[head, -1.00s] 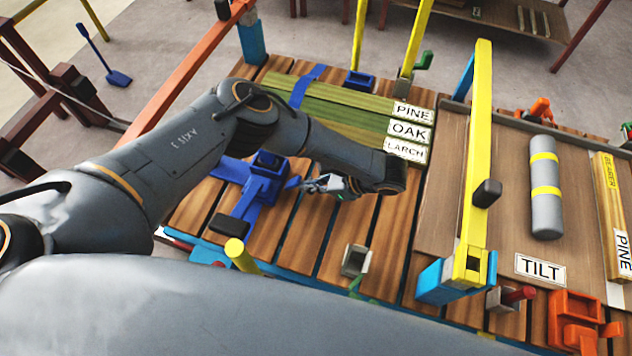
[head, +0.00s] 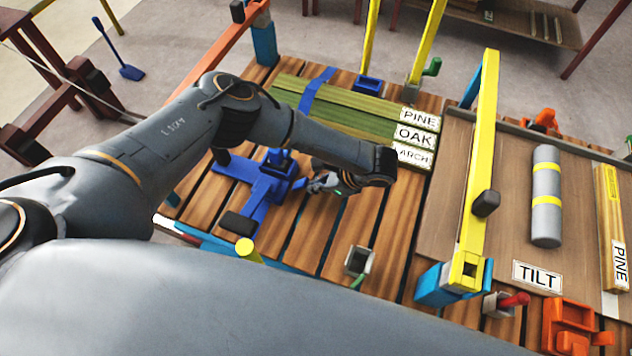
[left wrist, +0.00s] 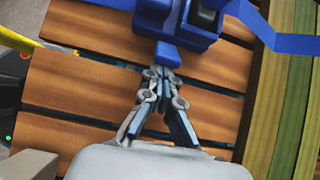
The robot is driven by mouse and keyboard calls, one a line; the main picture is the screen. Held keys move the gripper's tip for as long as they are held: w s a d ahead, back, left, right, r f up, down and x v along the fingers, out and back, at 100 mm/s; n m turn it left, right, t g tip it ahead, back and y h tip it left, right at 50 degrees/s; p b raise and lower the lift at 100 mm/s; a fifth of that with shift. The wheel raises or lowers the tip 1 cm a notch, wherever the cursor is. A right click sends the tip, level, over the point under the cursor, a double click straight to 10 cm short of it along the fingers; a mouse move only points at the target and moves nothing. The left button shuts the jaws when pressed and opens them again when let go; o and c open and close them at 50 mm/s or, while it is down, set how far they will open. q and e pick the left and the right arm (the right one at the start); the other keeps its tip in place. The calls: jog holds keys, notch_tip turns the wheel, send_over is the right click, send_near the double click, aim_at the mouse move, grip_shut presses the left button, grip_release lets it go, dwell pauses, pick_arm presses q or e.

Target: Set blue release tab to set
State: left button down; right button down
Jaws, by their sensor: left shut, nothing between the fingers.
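A blue mechanism (head: 268,190), which looks like a ratchet body with flat arms, sits on the wooden slatted deck. A short blue tab (head: 298,183) sticks out of its right side, toward my left gripper (head: 312,185). My left gripper is shut and empty, low over the deck. In the left wrist view the blue tab (left wrist: 167,55) is just ahead of the closed fingertips (left wrist: 160,73); I cannot tell whether they touch. The blue body (left wrist: 180,22) fills the top of that view. My right gripper is not in view.
A blue strap (head: 312,92) crosses the green boards (head: 350,118) behind the mechanism. A yellow post (head: 478,170) and a panel with a grey cylinder (head: 546,195) stand to the right. A small grey bracket (head: 358,262) sits in front on the deck.

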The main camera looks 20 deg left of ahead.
aim_at(300, 183)
pick_arm(q)
jog(key=shift+a+r+h+p, duration=0.25)
jog(key=shift+r+h+p, duration=0.1)
jog(key=shift+h+p, duration=0.5)
jog(key=shift+a+r+h+p, duration=0.25)
jog(key=shift+r+p, duration=0.05)
jog(key=shift+p, duration=0.75)
jog(key=shift+a+r+p, duration=0.4)
jog(key=shift+a+p, duration=0.1)
jog(key=shift+p, duration=0.75)
jog(key=shift+a+r+h+p, duration=0.2)
jog(key=shift+a+h+p, duration=0.4)
jog(key=shift+h+p, duration=0.4)
jog(key=shift+f+b, duration=0.15)
jog(key=shift+b, duration=0.2)
jog(key=shift+d, duration=0.1)
